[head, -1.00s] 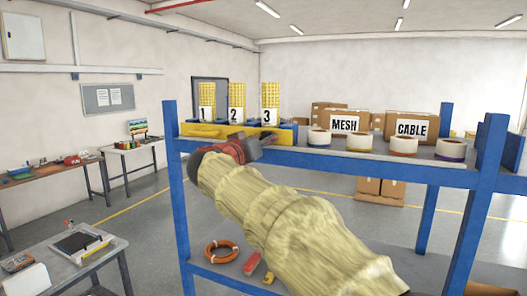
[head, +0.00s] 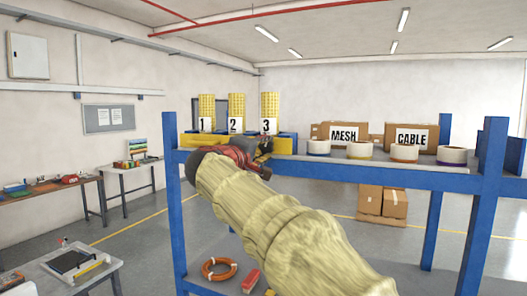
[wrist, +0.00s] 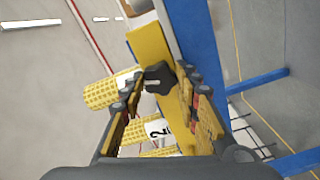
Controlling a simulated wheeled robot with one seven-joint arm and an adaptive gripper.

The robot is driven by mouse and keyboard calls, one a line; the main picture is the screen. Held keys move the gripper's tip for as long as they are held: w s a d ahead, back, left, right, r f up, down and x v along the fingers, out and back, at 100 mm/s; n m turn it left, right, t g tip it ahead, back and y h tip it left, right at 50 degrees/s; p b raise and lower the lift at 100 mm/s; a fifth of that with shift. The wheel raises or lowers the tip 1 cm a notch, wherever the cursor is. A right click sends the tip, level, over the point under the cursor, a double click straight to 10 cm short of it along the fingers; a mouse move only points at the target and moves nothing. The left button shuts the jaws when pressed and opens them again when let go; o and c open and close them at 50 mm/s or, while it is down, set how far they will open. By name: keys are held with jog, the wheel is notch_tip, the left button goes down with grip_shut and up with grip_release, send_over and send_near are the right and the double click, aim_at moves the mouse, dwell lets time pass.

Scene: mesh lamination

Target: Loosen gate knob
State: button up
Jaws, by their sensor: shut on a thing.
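A black lobed knob (wrist: 158,77) sits on the yellow gate bar (wrist: 149,48) in the wrist view. My gripper (wrist: 154,84) has one finger on each side of the knob and is shut on it. The knob is too small to make out in the head view.
The blue rack's (head: 173,200) upright and shelf edge are close to my arm. Several tape rolls (head: 361,150) stand on the shelf to the right, with boxes marked MESH (head: 343,133) and CABLE (head: 411,136) behind. An orange cable coil (head: 219,269) lies on the lower shelf.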

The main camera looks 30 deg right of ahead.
jog(key=shift+n, duration=1.9)
jog(key=o, duration=1.1)
jog(key=shift+o, duration=0.3)
jog(key=v, duration=1.2)
jog(key=shift+w, duration=0.1)
